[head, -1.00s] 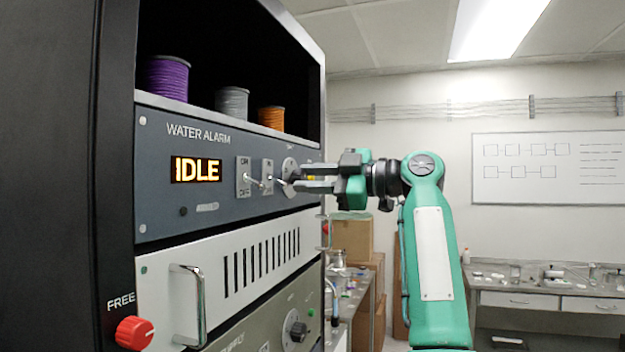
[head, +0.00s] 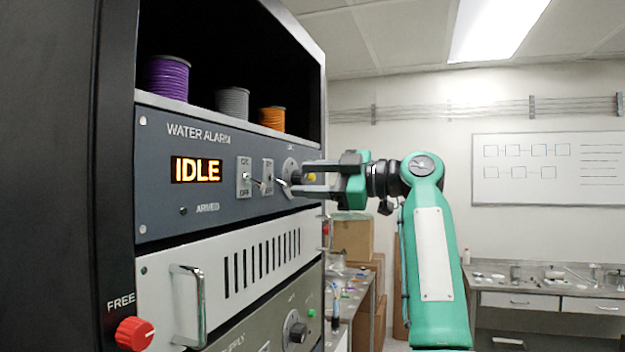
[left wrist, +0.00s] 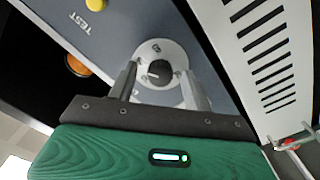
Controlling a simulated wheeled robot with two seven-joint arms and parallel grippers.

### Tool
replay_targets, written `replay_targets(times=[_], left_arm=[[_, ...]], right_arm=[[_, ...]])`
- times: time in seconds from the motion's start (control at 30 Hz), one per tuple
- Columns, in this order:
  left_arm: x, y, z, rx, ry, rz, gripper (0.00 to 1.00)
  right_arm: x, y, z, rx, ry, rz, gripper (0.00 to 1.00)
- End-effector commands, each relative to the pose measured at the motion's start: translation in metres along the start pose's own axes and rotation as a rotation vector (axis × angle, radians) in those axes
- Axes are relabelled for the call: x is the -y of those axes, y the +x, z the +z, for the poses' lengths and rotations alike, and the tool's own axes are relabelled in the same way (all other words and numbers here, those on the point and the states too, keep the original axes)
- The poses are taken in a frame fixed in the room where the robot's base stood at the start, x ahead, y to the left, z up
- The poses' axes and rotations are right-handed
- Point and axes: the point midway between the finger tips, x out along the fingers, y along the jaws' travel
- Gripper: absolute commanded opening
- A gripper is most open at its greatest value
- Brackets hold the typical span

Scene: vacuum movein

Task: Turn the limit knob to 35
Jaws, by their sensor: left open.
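The limit knob (left wrist: 157,72) is dark and sits on a round pale dial (left wrist: 160,52) in the left wrist view. In the head view the dial (head: 289,164) is on the right part of the WATER ALARM panel (head: 215,212), and the knob is largely hidden by my gripper. My left gripper (head: 303,178) is open at the dial. In the left wrist view its two fingers (left wrist: 160,80) stand on either side of the knob, with gaps visible. I cannot read the knob's setting. The display (head: 196,170) reads IDLE. My right gripper is not in view.
Two toggle switches (head: 245,178) are left of the dial. A yellow TEST button (left wrist: 96,3) is beside it, on the gripper's side. Wire spools (head: 168,78) stand on the shelf above. A vented panel with a metal handle (head: 188,305) is below.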

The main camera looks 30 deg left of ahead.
Motion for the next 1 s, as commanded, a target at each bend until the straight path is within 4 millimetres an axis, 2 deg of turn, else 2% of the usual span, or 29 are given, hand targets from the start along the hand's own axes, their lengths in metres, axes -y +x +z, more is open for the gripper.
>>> replay_targets(times=[0.13, 0.23, 0.43, 0.7, 0.83, 1.0], left_arm=[[0.001, -0.004, 0.001, 0.000, 0.000, 0.001, 0.50], [0.001, -0.015, 0.002, 0.000, 0.000, 0.002, 0.50], [0.002, -0.058, 0.003, -0.002, 0.000, 0.004, 0.50], [0.001, -0.111, 0.002, -0.001, 0.001, 0.002, 0.50], [0.000, -0.126, 0.001, -0.001, 0.000, 0.002, 0.50], [0.000, -0.136, 0.001, 0.000, 0.000, 0.000, 0.50]], right_arm=[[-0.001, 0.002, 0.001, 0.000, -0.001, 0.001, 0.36], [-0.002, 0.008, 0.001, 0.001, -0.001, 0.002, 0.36], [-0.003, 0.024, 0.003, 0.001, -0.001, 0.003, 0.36], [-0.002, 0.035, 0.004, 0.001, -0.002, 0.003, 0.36], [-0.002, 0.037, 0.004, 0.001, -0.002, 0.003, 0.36], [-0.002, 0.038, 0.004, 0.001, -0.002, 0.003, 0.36]])
